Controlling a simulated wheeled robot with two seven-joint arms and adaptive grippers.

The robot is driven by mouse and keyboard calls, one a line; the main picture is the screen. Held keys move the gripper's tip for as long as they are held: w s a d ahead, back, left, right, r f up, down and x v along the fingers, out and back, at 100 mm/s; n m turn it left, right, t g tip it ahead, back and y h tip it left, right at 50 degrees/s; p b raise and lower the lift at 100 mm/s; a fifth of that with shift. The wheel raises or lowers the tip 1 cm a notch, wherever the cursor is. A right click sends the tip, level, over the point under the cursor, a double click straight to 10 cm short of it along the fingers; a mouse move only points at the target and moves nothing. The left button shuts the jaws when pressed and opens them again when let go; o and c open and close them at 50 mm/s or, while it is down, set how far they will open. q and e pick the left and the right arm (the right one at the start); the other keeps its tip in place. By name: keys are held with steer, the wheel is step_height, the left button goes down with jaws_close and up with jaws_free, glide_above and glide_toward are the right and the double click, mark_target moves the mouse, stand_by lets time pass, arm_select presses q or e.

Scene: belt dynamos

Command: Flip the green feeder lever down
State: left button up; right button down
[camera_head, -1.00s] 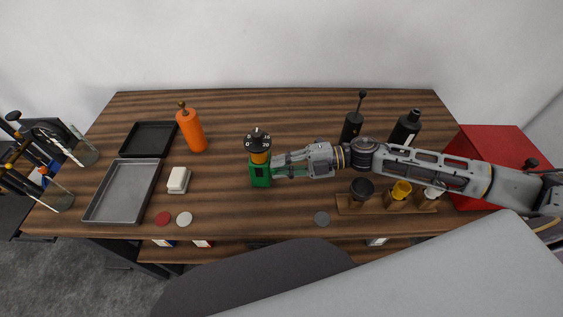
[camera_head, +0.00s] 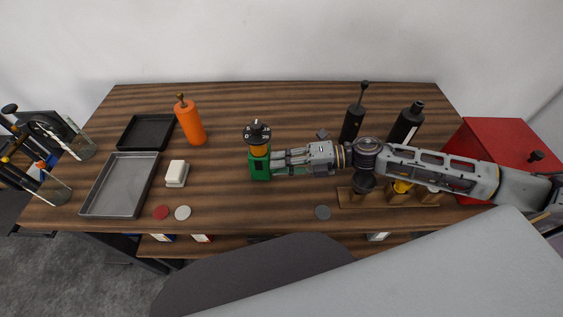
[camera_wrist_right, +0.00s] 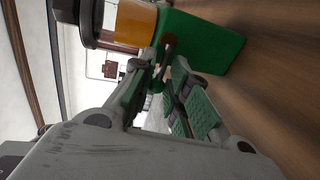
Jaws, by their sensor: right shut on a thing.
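The green feeder (camera_head: 260,168) stands upright on the table, with an orange band and a black numbered dial on top. In the right wrist view its green body (camera_wrist_right: 205,42) and orange band fill the upper part. A short dark lever (camera_wrist_right: 168,44) sticks out of its side between the fingertips. My right gripper (camera_head: 276,160) reaches in from the right and is shut on this lever; its green-padded fingers (camera_wrist_right: 160,75) show a gap further back. The lever is too small to make out in the head view. My left gripper is not in view.
An orange bottle (camera_head: 191,122), a black tray (camera_head: 146,132), a grey tray (camera_head: 119,187) and a white block (camera_head: 176,173) stand to the left. Black bottles (camera_head: 405,124) and a wooden cup rack (camera_head: 350,200) are near my right arm. A red box (camera_head: 500,140) sits at right.

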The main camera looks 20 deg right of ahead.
steer(key=c, duration=1.5)
jaws_free()
steer(key=shift+c, duration=0.2)
steer(key=shift+w+r+m, duration=0.1)
steer(key=shift+m, duration=0.2)
